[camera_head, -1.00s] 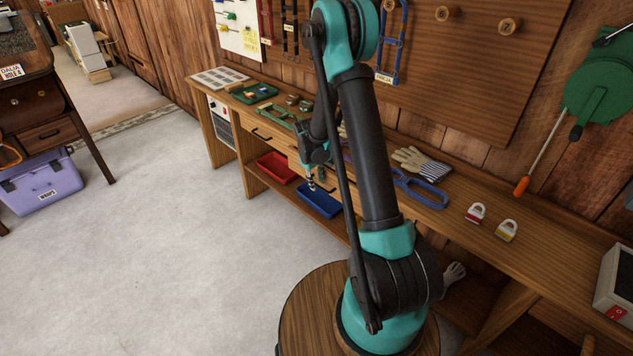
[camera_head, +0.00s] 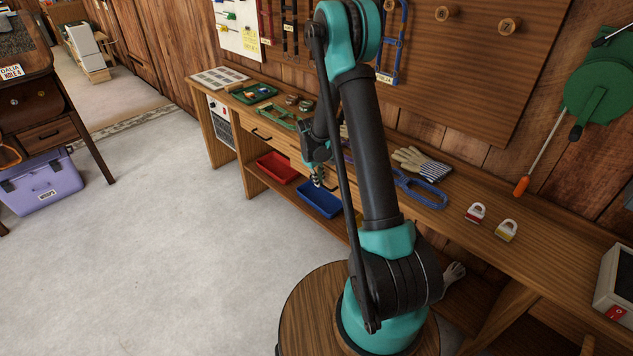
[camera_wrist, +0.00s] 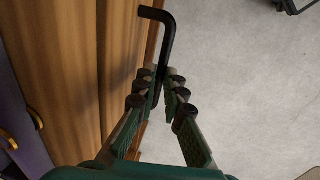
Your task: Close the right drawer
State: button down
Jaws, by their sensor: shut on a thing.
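The workbench (camera_head: 222,104) has a left drawer with a dark handle (camera_head: 261,135); that drawer looks shut. The right drawer is mostly hidden behind my arm in the head view. In the wrist view, a wooden front (camera_wrist: 125,65) with a black bent bar handle (camera_wrist: 165,40) shows, and I take it as the right drawer's. My gripper (camera_wrist: 163,88) is shut on the lower part of this handle. In the head view my gripper (camera_head: 318,178) is at the bench front, above the blue bin. I cannot tell how far the drawer stands out.
A red bin (camera_head: 277,167) and a blue bin (camera_head: 320,199) sit on the shelf below. The floor (camera_head: 170,240) in front is clear.

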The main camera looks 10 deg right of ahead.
jog(key=shift+w+d, duration=0.45)
jog(key=shift+d, duration=0.15)
jog(key=c, duration=1.6)
grip_release()
